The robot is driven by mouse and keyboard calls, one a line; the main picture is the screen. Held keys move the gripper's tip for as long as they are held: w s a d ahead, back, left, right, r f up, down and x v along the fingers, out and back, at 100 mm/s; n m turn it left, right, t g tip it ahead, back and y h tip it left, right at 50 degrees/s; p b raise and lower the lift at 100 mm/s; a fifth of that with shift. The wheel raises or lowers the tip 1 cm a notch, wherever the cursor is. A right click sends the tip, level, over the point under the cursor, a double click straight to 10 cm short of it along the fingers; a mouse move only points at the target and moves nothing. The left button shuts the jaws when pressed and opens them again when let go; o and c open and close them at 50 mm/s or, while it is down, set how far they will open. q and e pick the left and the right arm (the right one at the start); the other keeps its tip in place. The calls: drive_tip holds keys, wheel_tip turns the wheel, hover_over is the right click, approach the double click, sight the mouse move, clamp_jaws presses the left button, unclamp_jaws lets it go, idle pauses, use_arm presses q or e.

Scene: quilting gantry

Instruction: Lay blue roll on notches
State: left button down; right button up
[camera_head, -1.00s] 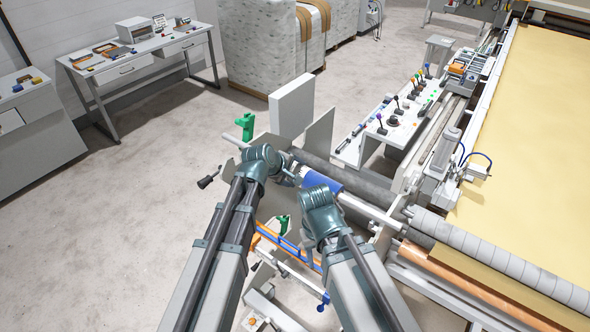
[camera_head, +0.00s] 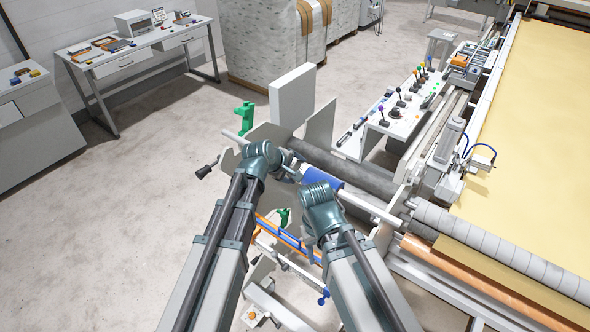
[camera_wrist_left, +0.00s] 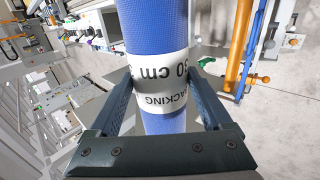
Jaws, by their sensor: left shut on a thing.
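The blue roll (camera_head: 322,177) shows between my two wrists in the head view, lying roughly level on a slant with a pale rod end (camera_head: 372,207) sticking out to the right. In the left wrist view the blue roll (camera_wrist_left: 160,28) runs between the fingers of my left gripper (camera_wrist_left: 160,85), which is shut on it around its white label. In the head view my left gripper (camera_head: 290,174) is at the roll's left part. My right wrist (camera_head: 322,200) is in front of the roll's right part; its fingers are hidden. I cannot make out the notches or whether the rod touches them.
Grey side plates (camera_head: 262,134) and a dark roller (camera_head: 345,168) stand just behind the roll. Green brackets (camera_head: 244,117) are at the left. A lever panel (camera_head: 400,110) and the yellow-covered quilting bed (camera_head: 535,120) are to the right. Open floor (camera_head: 110,210) lies left.

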use_arm(q)
wheel_tip(320, 180, down, 6)
drive_tip(key=b, duration=0.5)
idle(0.7)
unclamp_jaws()
drive_tip(key=p+v, duration=0.8)
drive_tip(key=v, duration=0.4)
drive_tip(key=shift+s+f, duration=0.1)
idle(0.3)
